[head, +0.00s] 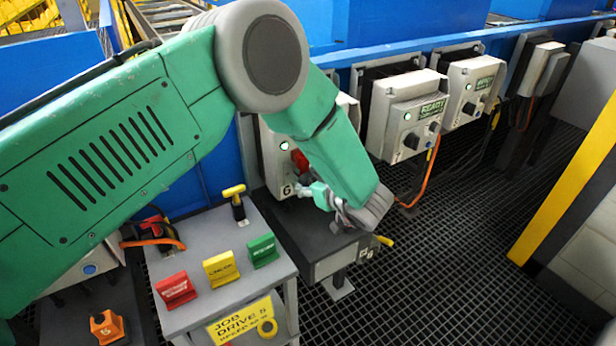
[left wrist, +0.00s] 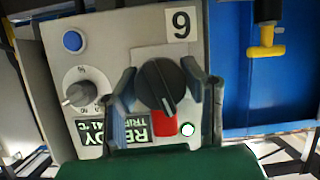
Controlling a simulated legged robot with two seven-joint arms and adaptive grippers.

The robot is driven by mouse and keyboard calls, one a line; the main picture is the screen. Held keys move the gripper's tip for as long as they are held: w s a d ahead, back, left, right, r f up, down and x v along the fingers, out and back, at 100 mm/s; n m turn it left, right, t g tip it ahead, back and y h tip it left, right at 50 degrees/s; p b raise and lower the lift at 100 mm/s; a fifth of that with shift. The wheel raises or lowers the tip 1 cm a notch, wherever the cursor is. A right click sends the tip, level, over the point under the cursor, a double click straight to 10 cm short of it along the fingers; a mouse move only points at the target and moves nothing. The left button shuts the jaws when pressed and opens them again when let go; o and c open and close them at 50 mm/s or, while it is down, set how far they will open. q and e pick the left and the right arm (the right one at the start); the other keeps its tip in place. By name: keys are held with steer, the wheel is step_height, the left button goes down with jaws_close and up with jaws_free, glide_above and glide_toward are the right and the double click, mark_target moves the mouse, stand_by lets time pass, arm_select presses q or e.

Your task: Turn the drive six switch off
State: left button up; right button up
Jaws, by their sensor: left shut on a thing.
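The drive six box is a light grey control box (head: 272,160) in the middle of the head view, with a 6 label at its lower edge, partly hidden behind my left arm. In the left wrist view its panel (left wrist: 110,35) appears turned over, so the 6 looks like a 9. My left gripper (head: 308,191) is at the front of this box. In the left wrist view the left gripper (left wrist: 160,92) is shut on the black rotary switch (left wrist: 157,82), one finger on each side. A red piece (left wrist: 164,124) shows at the switch. My right gripper is not in view.
A small grey stand (head: 215,303) holds red, yellow and green blocks and a yellow-handled tool (head: 234,200). More control boxes (head: 407,114) line the blue conveyor at right. A yellow post (head: 568,180) stands far right. Open grating floor (head: 450,260) lies between.

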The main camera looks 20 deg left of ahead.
arm_select(q)
steer(key=shift+s+d+f+n+t+h, duration=0.1)
steer(key=shift+d+n+t+h, duration=0.1)
steer(key=shift+n+t+h, duration=0.3)
steer(key=o, duration=1.2)
steer(key=shift+d, duration=0.1)
steer(key=shift+d, duration=0.1)
steer(key=v, duration=1.2)
steer(key=shift+d, duration=0.2)
steer(key=shift+a, duration=0.1)
